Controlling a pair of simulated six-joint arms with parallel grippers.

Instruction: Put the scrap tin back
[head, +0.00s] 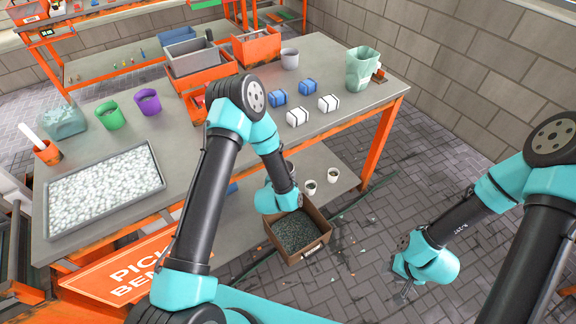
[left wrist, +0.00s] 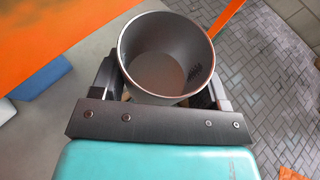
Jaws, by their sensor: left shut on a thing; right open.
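A grey metal tin (left wrist: 165,62) stands between the fingers of my left gripper (left wrist: 160,88) in the left wrist view, with its open mouth toward the camera. The gripper is shut on its sides. The inside looks empty apart from a dark speckled patch on the right inner wall. In the head view my left wrist is beside the bench's front edge, above an open cardboard box (head: 298,238) of dark granules; the arm mostly hides the tin and fingers. My right gripper (head: 406,291) is open and empty over the paved floor at right.
The bench (head: 335,60) carries a tray of pale pellets (head: 105,188), green (head: 110,116) and purple (head: 148,102) cups, wrapped blocks (head: 298,117), a grey cup (head: 290,59), a pale green jug (head: 362,68) and bins (head: 257,46). Small pots (head: 333,174) stand on the lower shelf.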

